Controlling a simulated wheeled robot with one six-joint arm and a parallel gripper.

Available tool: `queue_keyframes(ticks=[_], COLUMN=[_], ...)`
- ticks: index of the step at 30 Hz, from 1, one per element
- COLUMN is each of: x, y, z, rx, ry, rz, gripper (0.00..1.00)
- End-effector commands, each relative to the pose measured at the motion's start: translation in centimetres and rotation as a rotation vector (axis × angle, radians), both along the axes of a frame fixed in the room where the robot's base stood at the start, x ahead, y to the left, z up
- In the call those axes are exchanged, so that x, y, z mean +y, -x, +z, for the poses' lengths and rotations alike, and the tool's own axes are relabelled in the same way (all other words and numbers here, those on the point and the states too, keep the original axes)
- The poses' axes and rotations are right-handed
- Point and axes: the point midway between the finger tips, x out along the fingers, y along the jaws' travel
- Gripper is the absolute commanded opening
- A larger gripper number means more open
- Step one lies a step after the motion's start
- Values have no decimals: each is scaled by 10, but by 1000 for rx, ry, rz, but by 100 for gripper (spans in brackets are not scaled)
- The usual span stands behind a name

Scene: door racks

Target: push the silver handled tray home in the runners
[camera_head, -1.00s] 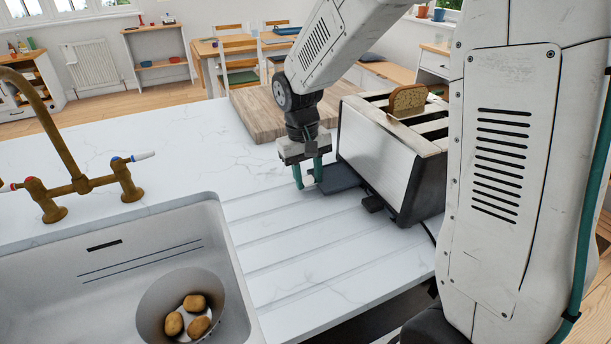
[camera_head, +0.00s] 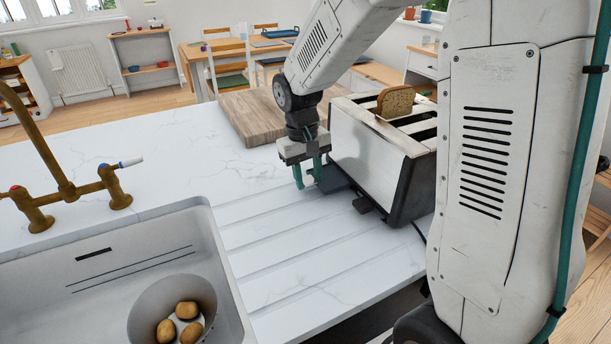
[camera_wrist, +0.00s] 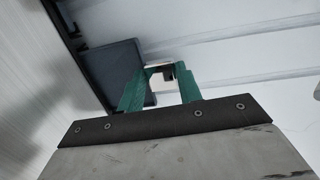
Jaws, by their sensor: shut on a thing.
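The tray is a flat dark plate (camera_head: 334,182) sticking part way out of the low left end of the silver toaster (camera_head: 365,155). Its inner part is hidden inside the toaster, and the runners do not show. My gripper (camera_head: 308,180) is at the tray's outer end with its green fingers pointing down. In the wrist view the fingers are shut on a small pale silver handle (camera_wrist: 160,78), and the dark tray (camera_wrist: 120,70) lies just beyond them, its far side at the toaster's dark base.
A bread slice (camera_head: 396,101) stands in the toaster. A dark tab (camera_head: 362,205) juts from its base. A wooden board (camera_head: 250,118) lies behind. The sink (camera_head: 90,270), with a bowl of potatoes (camera_head: 188,310), is at the left. The grooved worktop between is clear.

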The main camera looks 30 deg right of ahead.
Motion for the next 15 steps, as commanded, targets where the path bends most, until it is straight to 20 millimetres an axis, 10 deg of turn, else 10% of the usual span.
queue_keyframes(ticks=[15], x=[-13], y=[0], z=[0], rx=[0], ry=[0], rz=[-1], gripper=[2])
